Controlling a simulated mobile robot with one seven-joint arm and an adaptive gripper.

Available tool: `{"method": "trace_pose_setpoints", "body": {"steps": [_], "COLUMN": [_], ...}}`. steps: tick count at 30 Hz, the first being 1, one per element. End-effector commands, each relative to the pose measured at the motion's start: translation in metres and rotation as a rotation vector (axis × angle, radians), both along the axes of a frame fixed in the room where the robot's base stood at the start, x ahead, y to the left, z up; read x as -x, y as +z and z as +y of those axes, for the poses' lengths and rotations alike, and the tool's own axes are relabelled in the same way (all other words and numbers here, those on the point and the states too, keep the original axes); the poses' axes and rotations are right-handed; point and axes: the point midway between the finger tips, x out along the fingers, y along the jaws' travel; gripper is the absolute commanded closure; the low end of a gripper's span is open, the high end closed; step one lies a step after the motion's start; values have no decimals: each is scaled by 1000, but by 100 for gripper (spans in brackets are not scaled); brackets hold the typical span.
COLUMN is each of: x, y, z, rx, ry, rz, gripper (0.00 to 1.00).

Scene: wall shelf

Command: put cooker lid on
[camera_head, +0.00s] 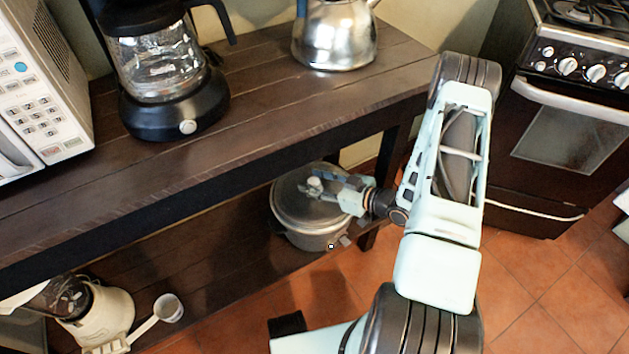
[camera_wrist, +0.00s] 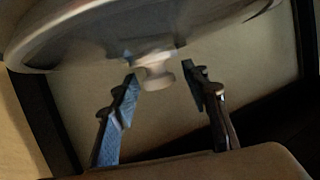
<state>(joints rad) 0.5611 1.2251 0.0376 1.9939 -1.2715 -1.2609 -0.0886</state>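The cooker (camera_head: 316,240) is a grey metal pot on the lower shelf, near its right end. Its round metal lid (camera_head: 290,208) shows over the top of the pot; I cannot tell whether it sits fully flat on the rim. The lid has a pale knob (camera_head: 315,182) in its middle. My gripper (camera_head: 322,186) reaches in from the right, over the lid. In the wrist view the lid (camera_wrist: 110,38) fills the top, and its knob (camera_wrist: 155,72) lies between the tips of my open gripper (camera_wrist: 159,74). A gap shows beside the knob, at least on the right.
The upper shelf (camera_head: 270,110) overhangs the back of the lower shelf. It bears a microwave (camera_head: 40,100), a coffee maker (camera_head: 165,75) and a kettle (camera_head: 335,35). A stove (camera_head: 565,130) stands at right.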

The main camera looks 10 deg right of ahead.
Motion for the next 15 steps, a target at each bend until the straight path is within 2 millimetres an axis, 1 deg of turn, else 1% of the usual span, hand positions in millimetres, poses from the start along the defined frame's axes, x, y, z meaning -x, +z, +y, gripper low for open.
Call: {"method": "trace_pose_setpoints", "body": {"steps": [9,13,15], "x": [2,11,21], "y": [-1,4,7], "z": [-2,-12,-21], "rx": [2,3,4], "ry": [-1,-2,-4], "rz": [3,3,4], "gripper": [56,56,56]}}
